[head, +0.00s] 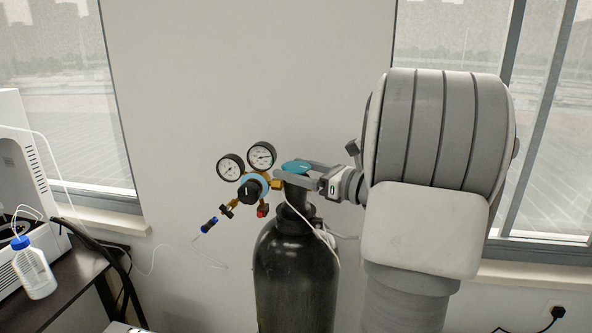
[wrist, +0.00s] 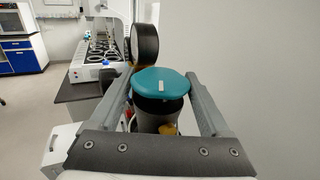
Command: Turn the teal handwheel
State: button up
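The teal handwheel (head: 296,166) sits on top of a black gas cylinder (head: 295,275) in the head view. In the wrist view the handwheel (wrist: 161,82) is a teal disc with a small pale mark on it. My gripper (head: 300,172) reaches in from the right at the handwheel's height. In the wrist view its two fingers (wrist: 160,88) stand on either side of the handwheel, spread wide. The left finger is very close to the rim; I cannot tell whether it touches. A narrow gap seems to show on the right side.
A regulator (head: 250,188) with two round gauges is fixed to the left of the cylinder's valve. A bench (head: 62,285) with a blue-capped bottle (head: 33,268) stands at far left. A plain wall is behind. In the wrist view, a blue cabinet (wrist: 20,54) stands far back left.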

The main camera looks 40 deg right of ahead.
jog(key=c, duration=0.6)
jog(key=shift+o, duration=0.2)
jog(key=shift+r+n+g+y+p, duration=0.2)
jog(key=shift+n+g+y+p, duration=0.5)
jog(key=shift+n+y+p, duration=0.5)
jog(key=shift+f+n+g+y+p, duration=0.15)
jog(key=shift+n+g+y+p, duration=0.8)
jog(key=shift+y, duration=0.95)
jog(key=o, duration=1.2)
jog(key=b+v, duration=0.2)
jog(key=v, duration=1.5)
jog(key=shift+s+d+b, duration=0.15)
jog(key=shift+d+b, duration=0.1)
jog(key=shift+b, duration=0.05)
